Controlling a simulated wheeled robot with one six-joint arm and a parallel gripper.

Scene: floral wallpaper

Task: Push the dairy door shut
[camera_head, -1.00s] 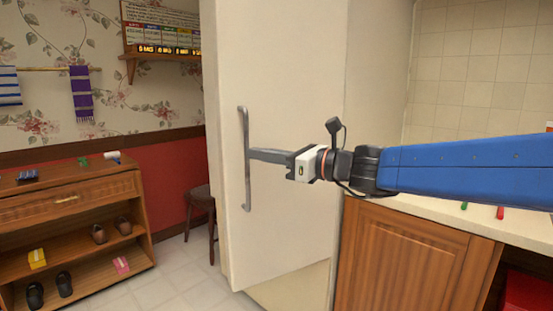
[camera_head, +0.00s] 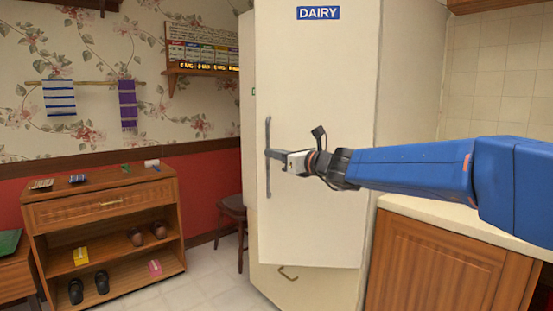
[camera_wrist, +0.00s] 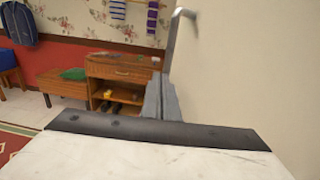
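The dairy door (camera_head: 320,110) is a tall cream panel with a blue DAIRY sign (camera_head: 318,13) at its top. It appears to stand a little proud of the cabinet, with its lower edge slanting above a drawer front. Its grey bar handle (camera_head: 268,158) is upright near the left edge and also shows in the wrist view (camera_wrist: 174,42). My gripper (camera_head: 276,154) points left across the door, its tips at the handle. In the wrist view its two grey fingers (camera_wrist: 160,98) lie close together beside the door face. Whether they touch the handle is unclear.
The lower drawer (camera_head: 310,287) has a small handle. A wooden counter cabinet (camera_head: 440,265) stands right of the door. A dark stool (camera_head: 232,208) is at the left, beyond it a shoe cabinet (camera_head: 105,215). The tiled floor (camera_head: 205,275) between is clear.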

